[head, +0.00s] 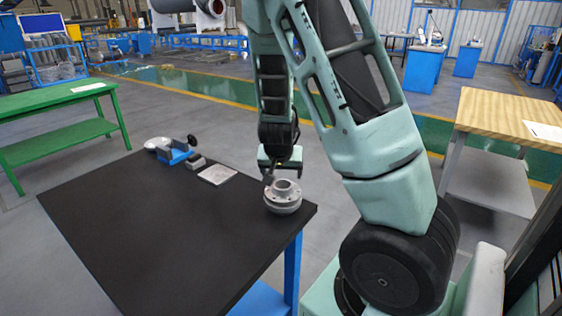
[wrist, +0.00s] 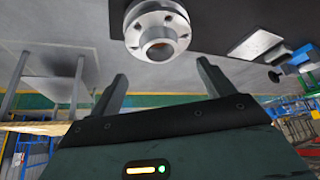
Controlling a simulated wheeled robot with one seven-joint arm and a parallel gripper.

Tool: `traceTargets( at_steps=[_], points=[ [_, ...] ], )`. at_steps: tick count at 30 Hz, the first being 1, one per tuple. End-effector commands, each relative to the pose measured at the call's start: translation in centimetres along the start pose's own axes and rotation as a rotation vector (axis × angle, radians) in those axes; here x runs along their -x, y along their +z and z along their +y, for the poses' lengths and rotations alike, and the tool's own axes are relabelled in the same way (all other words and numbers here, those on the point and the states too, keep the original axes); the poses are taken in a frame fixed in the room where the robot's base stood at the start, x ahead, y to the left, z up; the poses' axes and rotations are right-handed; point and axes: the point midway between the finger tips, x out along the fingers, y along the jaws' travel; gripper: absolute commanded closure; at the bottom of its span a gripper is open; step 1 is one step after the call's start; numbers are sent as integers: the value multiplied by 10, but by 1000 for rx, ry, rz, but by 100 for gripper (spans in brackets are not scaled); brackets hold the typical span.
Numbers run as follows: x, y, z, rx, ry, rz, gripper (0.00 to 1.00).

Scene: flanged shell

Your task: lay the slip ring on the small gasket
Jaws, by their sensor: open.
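A grey metal flanged shell (head: 283,201) stands upright near the right corner of the black table. A round flange with bolt holes and a raised central collar tops it. In the wrist view the flanged shell (wrist: 160,38) is at the top centre, with a brownish tone inside its bore. I cannot pick out a separate slip ring or small gasket with certainty. My gripper (head: 272,176) is just behind the shell, close to it in the picture. In the wrist view my gripper (wrist: 162,80) has its two fingers apart, with nothing between them; the shell lies beyond the fingertips.
A flat light-grey plate (head: 217,175) lies on the black table (head: 150,225), left of the shell. A blue vise-like tool (head: 178,155) is at the far edge. The table's near and left parts are clear. A green bench (head: 60,125) and wood-topped table (head: 510,118) stand apart.

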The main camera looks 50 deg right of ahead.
Motion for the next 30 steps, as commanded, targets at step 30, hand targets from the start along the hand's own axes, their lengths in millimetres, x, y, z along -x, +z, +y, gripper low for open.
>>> traceTargets(
  at_steps=[30],
  points=[
    [252,261,-124,1033,-504,-427,19]
  ],
)
